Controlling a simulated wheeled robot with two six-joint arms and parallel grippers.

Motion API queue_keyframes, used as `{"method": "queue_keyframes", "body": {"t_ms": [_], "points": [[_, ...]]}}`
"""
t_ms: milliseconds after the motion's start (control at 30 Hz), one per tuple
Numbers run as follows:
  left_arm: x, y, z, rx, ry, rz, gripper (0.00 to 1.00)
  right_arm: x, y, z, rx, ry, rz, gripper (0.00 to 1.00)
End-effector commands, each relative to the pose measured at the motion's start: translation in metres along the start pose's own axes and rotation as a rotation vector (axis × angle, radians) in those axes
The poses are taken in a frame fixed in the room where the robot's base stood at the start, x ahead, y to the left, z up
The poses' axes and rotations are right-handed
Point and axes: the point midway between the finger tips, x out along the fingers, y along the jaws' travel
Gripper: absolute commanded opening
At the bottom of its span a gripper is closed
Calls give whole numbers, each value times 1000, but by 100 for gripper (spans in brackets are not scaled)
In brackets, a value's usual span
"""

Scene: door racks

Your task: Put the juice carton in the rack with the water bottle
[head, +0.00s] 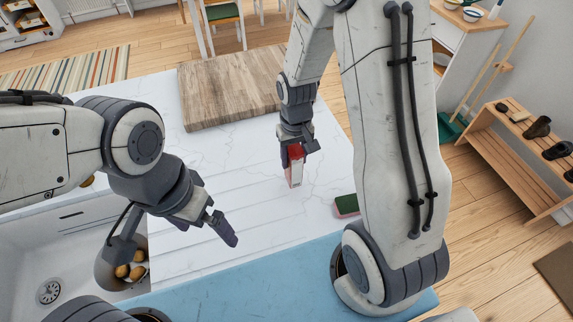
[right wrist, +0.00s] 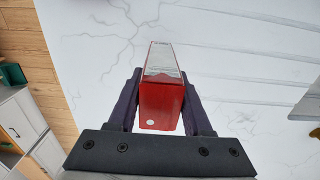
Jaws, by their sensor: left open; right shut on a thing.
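A red and white juice carton (head: 295,172) is at the middle of the white counter in the head view. My right gripper (head: 297,150) is shut on it from above. In the right wrist view the carton (right wrist: 161,95) sits between both fingers of the right gripper (right wrist: 160,100), its red end toward the camera. I cannot tell whether the carton touches the counter. My left gripper (head: 205,228) is open and empty over the counter's left front, near the sink. No rack with a water bottle is visible in either view.
A wooden board (head: 225,90) lies at the back of the counter (head: 240,190). A sponge (head: 346,205) lies right of the carton. A sink (head: 60,260) with a bowl of yellowish items (head: 130,270) is at left. A wooden shoe shelf (head: 520,150) stands on the floor at right.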

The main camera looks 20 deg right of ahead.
Motion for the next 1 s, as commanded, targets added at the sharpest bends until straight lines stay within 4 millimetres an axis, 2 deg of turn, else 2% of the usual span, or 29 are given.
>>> {"method": "queue_keyframes", "body": {"t_ms": [133, 433, 867, 900, 933, 1000], "points": [[-4, 0, 0, 1, 0, 0, 100, 6, -5, -1, 1, -1, 0, 0], [-16, 1, -1, 3, 0, 0, 100, 40, -5, -1, 0, -2, 0, 0], [-11, 1, -1, 2, 0, 0, 100, 48, -5, -2, -1, 1, 0, 0], [-13, 1, -1, 2, 0, 0, 100, 46, -5, -1, -1, 1, 0, 65], [-13, 1, -1, 2, 0, 0, 100, 46, -5, -1, -1, 1, 0, 77], [-13, 1, -1, 2, 0, 0, 100, 46, -5, -1, -1, 1, 0, 80]]}}
